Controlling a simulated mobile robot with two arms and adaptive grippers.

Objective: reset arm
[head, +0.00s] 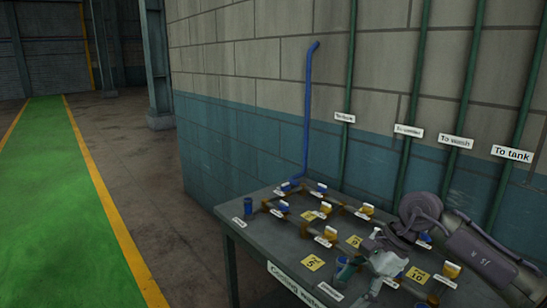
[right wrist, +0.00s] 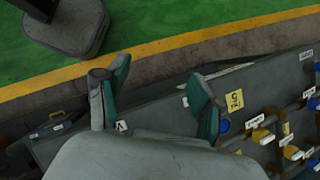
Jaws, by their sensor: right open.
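My right arm (head: 475,248) comes in from the right in the head view and reaches over the grey table (head: 240,234). Its gripper (head: 360,282) hangs over the table's front part and hides some of the fittings there. In the right wrist view the two fingers of this gripper (right wrist: 158,98) are wide apart, with nothing between them. The table's grey edge and the floor show beyond the fingers. I cannot tell whether the gripper touches the table. My left gripper is in neither view.
Brown pipes with yellow and blue valves, white labels and yellow number cards (head: 313,262) cover the table. A blue pipe (head: 307,120) and several green pipes (head: 350,75) rise along the block wall (head: 225,80). The green walkway (head: 60,200) on the left is clear.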

